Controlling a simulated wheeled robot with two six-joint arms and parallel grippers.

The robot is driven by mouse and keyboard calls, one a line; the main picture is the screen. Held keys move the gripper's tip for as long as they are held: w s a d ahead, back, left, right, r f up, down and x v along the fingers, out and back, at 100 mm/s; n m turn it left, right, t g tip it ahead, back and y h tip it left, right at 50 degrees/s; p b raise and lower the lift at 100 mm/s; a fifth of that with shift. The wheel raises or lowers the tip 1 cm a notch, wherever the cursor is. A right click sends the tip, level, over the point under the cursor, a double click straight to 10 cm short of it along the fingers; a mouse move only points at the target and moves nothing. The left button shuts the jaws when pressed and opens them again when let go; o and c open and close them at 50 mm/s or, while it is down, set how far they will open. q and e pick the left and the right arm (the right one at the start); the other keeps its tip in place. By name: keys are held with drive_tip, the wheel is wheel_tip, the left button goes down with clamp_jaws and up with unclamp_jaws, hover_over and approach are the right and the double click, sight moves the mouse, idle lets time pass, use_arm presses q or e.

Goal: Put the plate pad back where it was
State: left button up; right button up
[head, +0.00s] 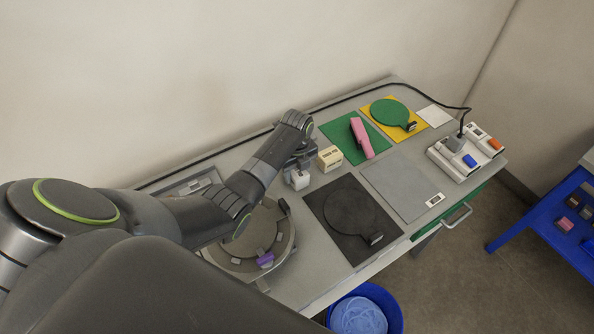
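No object in the head view is clearly marked as the plate pad. My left gripper (299,169) points down over the middle of the bench. A small white block (299,180) shows right at its fingertips. I cannot tell whether the fingers are closed on it. A cream block with a dark label (330,158) stands just right of the gripper. A dark round plate with a handle (350,211) lies on a black mat (318,203). A green round plate (390,112) lies on a yellow mat (409,133). My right gripper is not in view.
A pink tool (362,138) lies on a green mat (337,132). A round fixture (270,238) is partly behind my arm. A switch box (465,152) with a cable stands at right; a blue bin (388,300) stands below.

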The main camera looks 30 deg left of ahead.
sight(297, 170)
use_arm(q)
drive_tip(key=o, duration=0.4)
drive_tip(key=shift+a, duration=0.1)
drive_tip(key=shift+c, duration=0.2)
drive_tip(key=shift+r, duration=0.6)
wheel_tip(297, 170, up, 11)
drive_tip(key=b, duration=0.2)
